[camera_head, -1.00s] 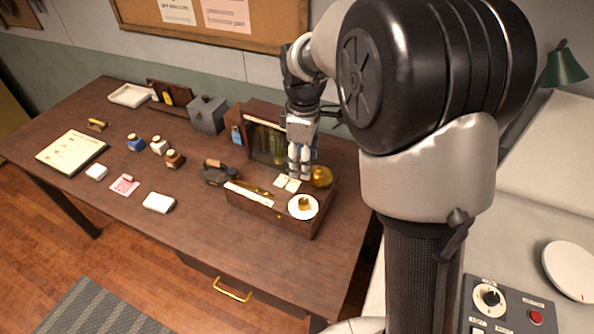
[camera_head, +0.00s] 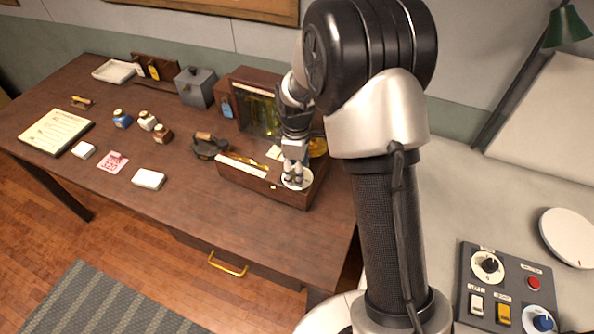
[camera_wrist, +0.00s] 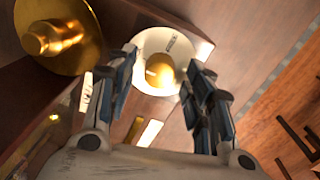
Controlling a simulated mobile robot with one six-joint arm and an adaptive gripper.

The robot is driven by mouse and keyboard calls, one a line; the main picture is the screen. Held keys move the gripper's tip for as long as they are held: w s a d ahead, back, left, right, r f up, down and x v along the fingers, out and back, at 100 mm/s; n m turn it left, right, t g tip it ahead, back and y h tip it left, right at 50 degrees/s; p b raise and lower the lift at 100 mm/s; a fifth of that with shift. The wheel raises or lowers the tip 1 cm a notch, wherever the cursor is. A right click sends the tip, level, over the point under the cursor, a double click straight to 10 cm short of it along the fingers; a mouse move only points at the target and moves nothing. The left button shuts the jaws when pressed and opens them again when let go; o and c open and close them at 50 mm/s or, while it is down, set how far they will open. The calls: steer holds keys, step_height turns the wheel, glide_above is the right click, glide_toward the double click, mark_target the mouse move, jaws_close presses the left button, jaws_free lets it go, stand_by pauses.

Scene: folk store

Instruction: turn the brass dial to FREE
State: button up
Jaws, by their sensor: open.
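The brass dial (camera_wrist: 160,72) is a round brass knob on a white round plate (camera_wrist: 152,42), set on top of the dark wooden box (camera_head: 238,178) at its front right corner. My gripper (camera_head: 293,180) points down over the plate in the head view and hides most of the knob. In the wrist view my gripper (camera_wrist: 163,66) is open, with one finger on each side of the knob. I cannot tell whether the fingers touch it. A small dark mark shows on the plate, but its lettering is not readable.
A large brass round piece (camera_wrist: 60,38) stands close to the left finger. A dark tool (camera_head: 209,146) lies left of the box. A control panel (camera_head: 505,290) is at lower right. The desk front is mostly clear.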

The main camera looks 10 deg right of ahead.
steer(key=shift+f, duration=0.25)
steer(key=shift+c, duration=0.4)
steer(key=c, duration=1)
